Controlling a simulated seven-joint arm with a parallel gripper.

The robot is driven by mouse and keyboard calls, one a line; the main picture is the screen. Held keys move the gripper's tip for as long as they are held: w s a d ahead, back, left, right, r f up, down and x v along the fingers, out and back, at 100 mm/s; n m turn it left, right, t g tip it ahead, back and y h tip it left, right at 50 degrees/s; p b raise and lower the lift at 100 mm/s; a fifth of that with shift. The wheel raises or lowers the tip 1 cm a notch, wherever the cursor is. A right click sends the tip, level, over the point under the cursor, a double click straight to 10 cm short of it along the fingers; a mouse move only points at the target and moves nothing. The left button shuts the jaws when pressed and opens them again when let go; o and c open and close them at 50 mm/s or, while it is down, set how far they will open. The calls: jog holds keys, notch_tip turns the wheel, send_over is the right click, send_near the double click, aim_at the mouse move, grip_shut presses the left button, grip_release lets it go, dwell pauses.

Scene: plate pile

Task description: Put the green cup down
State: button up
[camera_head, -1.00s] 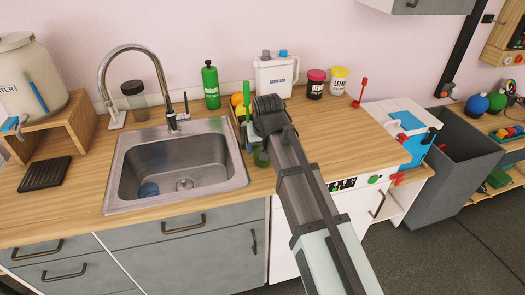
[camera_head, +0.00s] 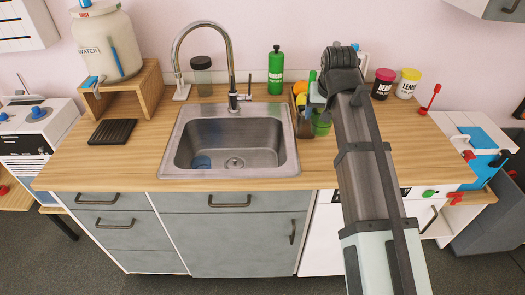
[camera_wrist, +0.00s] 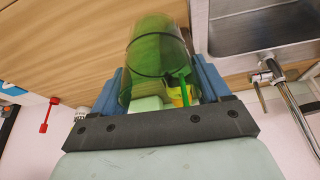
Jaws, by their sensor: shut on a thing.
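The green cup (camera_wrist: 155,60) is see-through and lies between the two blue fingers of my gripper (camera_wrist: 158,85) in the wrist view. My gripper is shut on it. In the head view the green cup (camera_head: 322,124) shows small, just right of the sink and above the wooden counter. My arm and wrist cover part of it there, and whether its base touches the counter cannot be told. The gripper (camera_head: 318,100) is mostly hidden behind my wrist.
The steel sink (camera_head: 294,165) is left of the cup, with a blue item inside. A small container (camera_head: 303,128) holding orange and green things stands close by the cup.

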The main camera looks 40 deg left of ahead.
jog(key=s+a+f, duration=1.2)
jog(key=a+f, duration=0.3)
jog(key=shift+w+d+f+m+t+h, duration=0.2)
jog(key=shift+w+f+m+h, duration=0.45)
jog(key=shift+f+m, duration=1.2)
jog(key=shift+w+d+f+m+t+h, duration=0.1)
jog(key=shift+w+d+f+m+h, duration=0.25)
jog(key=shift+f+m+h, duration=1.4)
jog(key=shift+w+d+f+m+t+y, duration=0.15)
jog(key=shift+w+f+m, duration=0.45)
jog(key=shift+f+m, duration=1.35)
jog(key=shift+d+r+m, duration=0.1)
jog(key=shift+r+m, duration=0.45)
jog(key=shift+r, duration=0.1)
jog(key=o, duration=1)
